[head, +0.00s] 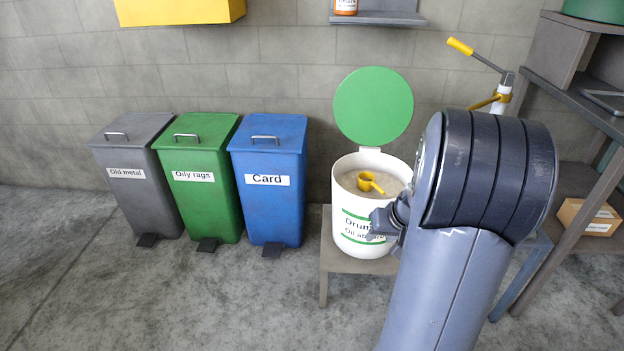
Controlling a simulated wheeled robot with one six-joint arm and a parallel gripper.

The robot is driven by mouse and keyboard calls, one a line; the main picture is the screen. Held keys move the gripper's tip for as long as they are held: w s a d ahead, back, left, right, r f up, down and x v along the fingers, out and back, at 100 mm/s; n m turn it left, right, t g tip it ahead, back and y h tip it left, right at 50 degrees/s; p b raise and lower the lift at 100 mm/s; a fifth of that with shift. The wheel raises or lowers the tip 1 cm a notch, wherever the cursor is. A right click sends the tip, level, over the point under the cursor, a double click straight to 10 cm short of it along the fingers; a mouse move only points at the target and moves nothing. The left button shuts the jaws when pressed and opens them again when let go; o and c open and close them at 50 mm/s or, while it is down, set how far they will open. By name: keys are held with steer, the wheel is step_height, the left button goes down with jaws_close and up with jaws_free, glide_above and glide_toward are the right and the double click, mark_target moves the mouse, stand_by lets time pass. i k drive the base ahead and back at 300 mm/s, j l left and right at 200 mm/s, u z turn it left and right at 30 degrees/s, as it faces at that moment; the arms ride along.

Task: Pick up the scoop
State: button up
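The yellow scoop (369,183) lies on the pale granules inside the white drum (362,229), its handle towards the right. The drum stands on a low stand, and its round green lid (373,107) is raised behind the opening. My gripper (384,222) is partly in view at the drum's right front side, in front of the drum and lower than the scoop. The scoop is apart from it. My arm hides much of the gripper, so its fingers cannot be made out clearly.
Grey (127,201), green (207,206) and blue (275,207) lidded bins stand left of the drum. A yellow-handled tool (480,56) stands behind my arm. A grey shelf (378,18) hangs above the lid. A cardboard box (590,217) is at the right. The floor in front is clear.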

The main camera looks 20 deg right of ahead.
mark_target(365, 186)
steer(key=i+l+u, duration=0.25)
steer(key=l, duration=0.4)
steer(key=l+u, duration=0.25)
steer(key=l, duration=0.35)
steer(key=l+u, duration=0.25)
steer(key=l, duration=0.45)
steer(key=i, duration=0.05)
